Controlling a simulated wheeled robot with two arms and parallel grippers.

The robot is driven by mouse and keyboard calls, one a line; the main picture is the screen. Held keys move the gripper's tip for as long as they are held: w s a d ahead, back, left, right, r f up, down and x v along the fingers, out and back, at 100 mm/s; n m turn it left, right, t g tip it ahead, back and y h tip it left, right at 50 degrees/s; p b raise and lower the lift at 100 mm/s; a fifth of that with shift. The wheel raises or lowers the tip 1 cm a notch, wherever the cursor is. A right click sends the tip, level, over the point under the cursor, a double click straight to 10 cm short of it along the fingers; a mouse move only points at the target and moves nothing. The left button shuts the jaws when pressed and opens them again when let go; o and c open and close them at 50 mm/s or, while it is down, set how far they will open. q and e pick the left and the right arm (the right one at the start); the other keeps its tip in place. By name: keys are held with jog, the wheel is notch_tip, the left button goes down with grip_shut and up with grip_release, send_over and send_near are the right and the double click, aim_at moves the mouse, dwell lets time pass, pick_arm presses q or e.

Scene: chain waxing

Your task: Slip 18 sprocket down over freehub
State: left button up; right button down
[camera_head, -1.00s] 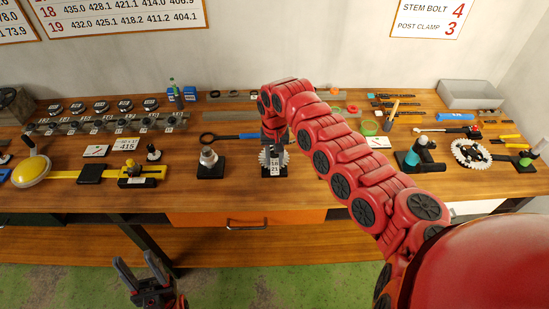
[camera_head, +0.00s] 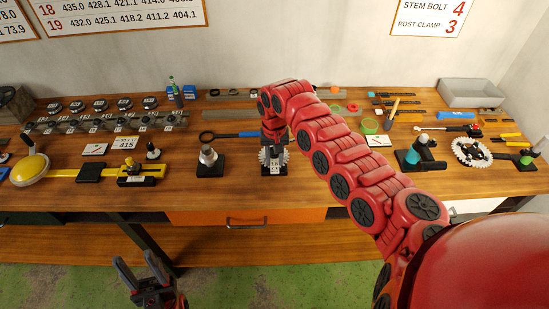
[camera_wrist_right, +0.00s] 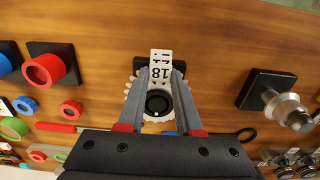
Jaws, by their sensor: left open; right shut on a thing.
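In the right wrist view my right gripper (camera_wrist_right: 160,82) is shut on the 18 sprocket, whose white tag (camera_wrist_right: 160,68) reading 18 shows between the fingers. A pale toothed rim (camera_wrist_right: 133,97) shows around and below the fingers. A dark round hub end (camera_wrist_right: 158,103), apparently the freehub, shows in the middle of the ring. In the head view the toothed ring (camera_head: 263,158) sits around a dark post on a black base (camera_head: 274,171), under my right gripper (camera_head: 273,141). How far down the 18 sprocket sits is unclear. My left gripper (camera_head: 143,276) is open and empty, low before the bench.
A silver post on a black base (camera_head: 208,160) stands to the left. A blue-handled ring tool (camera_head: 235,135) lies behind. A yellow-topped gauge (camera_head: 132,174) and a white chainring (camera_head: 470,152) stand farther out. The bench front has free wood.

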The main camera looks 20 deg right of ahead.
aim_at(274, 162)
jog(key=c, duration=0.5)
grip_release()
jog(key=shift+r, duration=0.3)
notch_tip(274, 162, up, 4)
jog(key=b, duration=0.2)
jog(key=shift+w+b, duration=0.1)
jog(key=shift+b, duration=0.2)
notch_tip(274, 162, up, 13)
jog(key=b, duration=0.2)
jog(key=shift+f, duration=0.1)
